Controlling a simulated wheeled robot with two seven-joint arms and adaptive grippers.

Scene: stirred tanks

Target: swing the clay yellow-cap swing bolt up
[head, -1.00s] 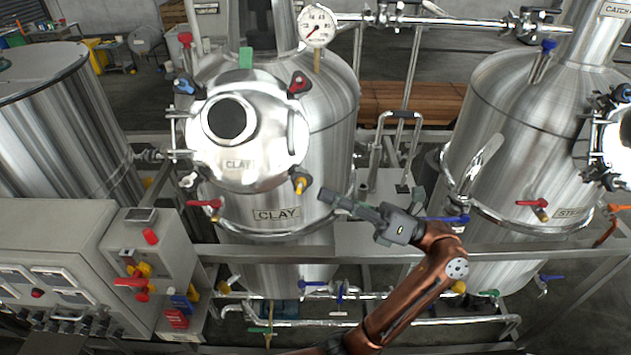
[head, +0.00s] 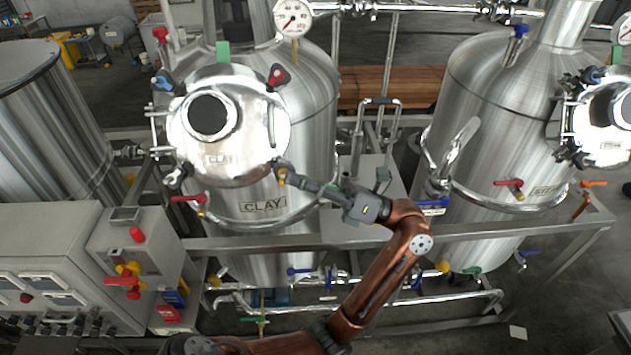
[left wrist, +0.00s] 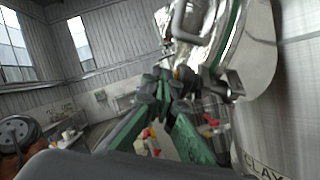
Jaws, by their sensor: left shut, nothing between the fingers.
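The clay tank (head: 318,110) has a round manway lid (head: 250,130) on its front, with swing bolts around the rim. The yellow-cap swing bolt (head: 281,178) is at the lid's lower right, mostly covered by my fingers. My left gripper (head: 287,173) is shut and empty, its tips right at the yellow cap; I cannot tell if they touch. In the left wrist view the closed fingertips (left wrist: 165,88) are in front of the lid's edge, with a small patch of yellow (left wrist: 177,73) just beyond them. My right gripper is not in view.
Other swing bolts on the lid have a red cap (head: 277,76) and a blue cap (head: 163,81). A red-handled valve (head: 188,199) sticks out below the lid. A frame rail (head: 400,236) runs under my forearm. A control box (head: 50,260) stands at lower left.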

